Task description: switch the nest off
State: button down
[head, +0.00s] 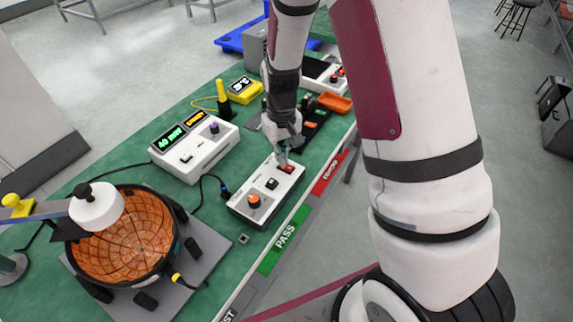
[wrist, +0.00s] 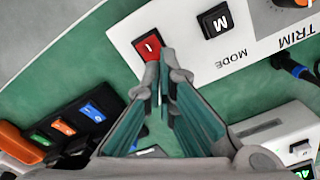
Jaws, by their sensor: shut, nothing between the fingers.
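A white control box (head: 262,205) stands on the green bench, with a red rocker switch (head: 288,168) at its far end, a black MODE switch (head: 271,184) and an orange TRIM knob (head: 254,201). In the wrist view the red switch (wrist: 147,46) shows a white "I" mark, with the MODE switch (wrist: 215,20) beside it. My gripper (head: 282,160) is shut and empty. Its fingertips (wrist: 163,56) are at the red switch's edge and overlap it in view; I cannot tell whether they touch. A round copper-lined bowl (head: 125,250) sits on a grey plate.
A white unit with a lit green display (head: 195,150) stands left of the control box. Behind are a yellow meter (head: 244,91), an orange tray (head: 335,103) and a black panel with coloured buttons (wrist: 75,125). PASS (head: 285,235) labels the bench's front edge.

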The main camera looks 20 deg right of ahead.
jog(key=shift+r+p, duration=1.5)
jog(key=shift+r, duration=1.45)
jog(key=s+r+t, duration=0.1)
jog(key=s+r, duration=0.3)
jog(key=r, duration=0.7)
jog(key=s+r+t, duration=0.2)
jog(key=s+r, duration=0.5)
jog(key=s, duration=0.3)
jog(key=s+r+m+t, duration=0.1)
jog(key=s+r, duration=0.6)
jog(key=s, duration=0.4)
jog(key=shift+s+d+t, duration=0.15)
jog(key=shift+d+t, duration=0.05)
jog(key=shift+t, duration=0.2)
jog(key=shift+r, duration=0.1)
